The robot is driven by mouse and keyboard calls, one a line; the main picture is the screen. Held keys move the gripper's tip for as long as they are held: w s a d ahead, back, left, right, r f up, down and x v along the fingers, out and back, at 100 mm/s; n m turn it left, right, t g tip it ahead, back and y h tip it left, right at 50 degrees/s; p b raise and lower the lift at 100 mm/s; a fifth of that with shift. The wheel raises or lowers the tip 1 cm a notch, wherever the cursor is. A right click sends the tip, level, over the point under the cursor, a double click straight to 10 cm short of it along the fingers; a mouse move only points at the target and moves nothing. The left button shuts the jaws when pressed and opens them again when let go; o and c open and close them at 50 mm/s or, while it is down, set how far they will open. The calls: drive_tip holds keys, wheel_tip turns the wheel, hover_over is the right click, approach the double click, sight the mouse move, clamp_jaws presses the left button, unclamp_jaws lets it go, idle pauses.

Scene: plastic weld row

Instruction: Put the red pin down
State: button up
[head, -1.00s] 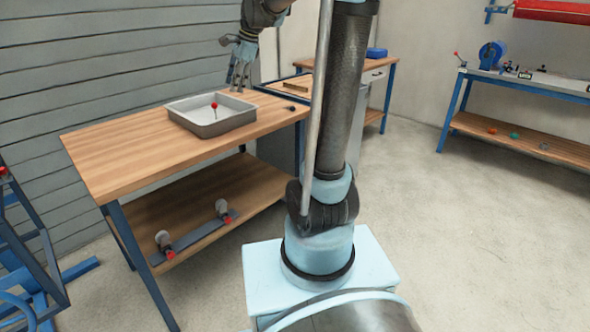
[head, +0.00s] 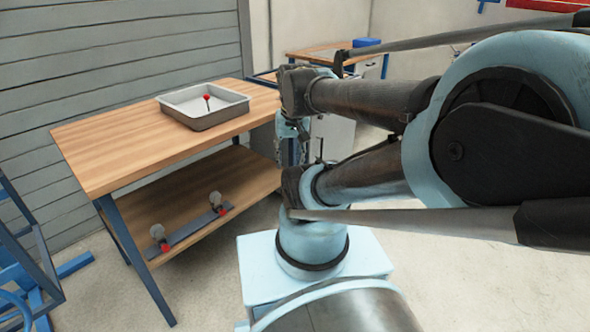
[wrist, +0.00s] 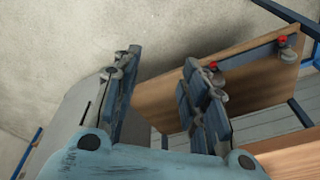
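The red pin (head: 207,97) stands in the grey metal tray (head: 203,121) on the wooden workbench (head: 120,150), with its round red head up. Its lower end is too small to make out. My gripper (head: 292,155) hangs to the right of the workbench, apart from the tray and the pin, partly behind my arm links. In the wrist view my gripper (wrist: 160,70) has its two fingers spread with nothing between them. The pin is not seen in the wrist view.
A grey bar with red-tipped clamps (head: 190,236) lies on the workbench's lower shelf. A blue frame (head: 30,260) stands at the far left. Another bench with a blue box (head: 366,42) is behind. The benchtop left of the tray is clear.

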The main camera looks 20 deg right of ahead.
drive_tip(key=shift+n, duration=0.7)
drive_tip(key=s+f, duration=0.1)
drive_tip(key=s+d+f, duration=0.1)
drive_tip(key=f, duration=0.1)
drive_tip(key=shift+s+d+f, duration=0.1)
drive_tip(key=shift+s+d, duration=0.1)
drive_tip(key=shift+s, duration=0.2)
drive_tip(key=shift+w+f, duration=0.2)
drive_tip(key=shift+w, duration=0.2)
